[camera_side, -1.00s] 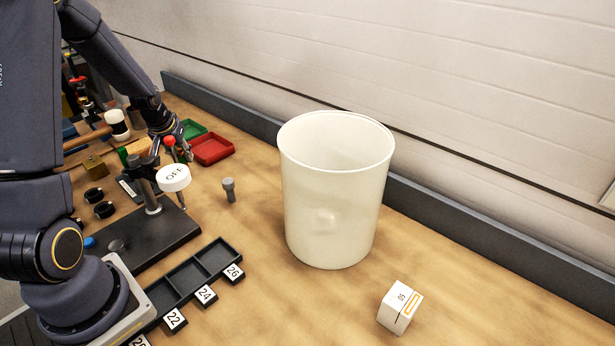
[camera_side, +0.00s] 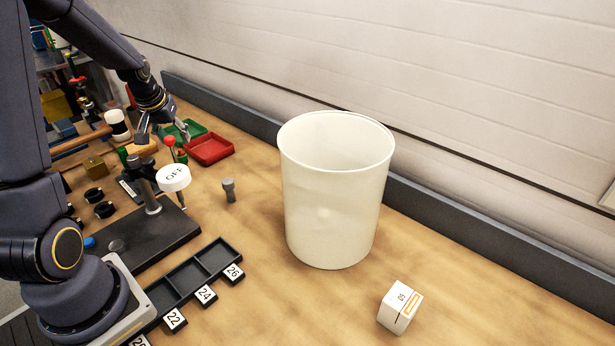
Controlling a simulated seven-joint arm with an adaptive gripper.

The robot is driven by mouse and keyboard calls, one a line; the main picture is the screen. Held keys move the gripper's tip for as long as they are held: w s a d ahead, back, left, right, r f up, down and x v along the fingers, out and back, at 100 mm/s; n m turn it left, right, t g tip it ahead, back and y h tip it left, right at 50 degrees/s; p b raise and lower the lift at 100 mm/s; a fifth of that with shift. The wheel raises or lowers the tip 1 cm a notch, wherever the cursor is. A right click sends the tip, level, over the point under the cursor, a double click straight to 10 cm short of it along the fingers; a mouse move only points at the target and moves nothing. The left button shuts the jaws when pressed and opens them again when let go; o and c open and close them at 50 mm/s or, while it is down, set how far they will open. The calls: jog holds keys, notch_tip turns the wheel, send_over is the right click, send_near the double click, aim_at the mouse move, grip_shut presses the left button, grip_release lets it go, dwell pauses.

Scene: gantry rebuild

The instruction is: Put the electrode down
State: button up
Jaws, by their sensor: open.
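My gripper (camera_side: 164,136) is at the upper left, with its two fingers spread apart and nothing visible between them. It is above and behind a black stand (camera_side: 150,236) with an upright post and a grey holder. A thin piece with a red ball top (camera_side: 169,141) stands at this holder, just below the gripper in the picture; it may be the electrode, but I cannot tell for sure. Its lower end is hidden by the holder. A white disc marked OFF (camera_side: 174,178) sits on the stand's right side, with a short tip below it.
A large white bin (camera_side: 335,215) stands mid-table. A small white box (camera_side: 399,307) is in front of it. A black numbered tray (camera_side: 190,278) lies front left. Red (camera_side: 210,149) and green trays lie behind. A grey peg (camera_side: 229,190) stands alone.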

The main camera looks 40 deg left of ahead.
notch_tip(320, 180, up, 3)
jog(key=shift+f, duration=0.2)
jog(key=s+d+r+m+t, duration=0.1)
jog(key=d+r+m, duration=0.1)
jog(key=d+r, duration=0.35)
jog(key=d+r+m, duration=0.1)
jog(key=d+r, duration=0.1)
jog(key=d, duration=0.6)
jog(key=s+d+r+m+h, duration=0.1)
jog(key=s+d+m, duration=0.1)
jog(key=s+d, duration=0.3)
jog(key=s+d+r+m+t+h, duration=0.1)
jog(key=s+d+m+h, duration=0.1)
jog(key=s+d, duration=0.4)
jog(key=d+m, duration=0.1)
jog(key=d, duration=0.2)
jog(key=shift+s+d+r, duration=0.3)
jog(key=shift+d+r, duration=0.05)
jog(key=shift+d, duration=0.05)
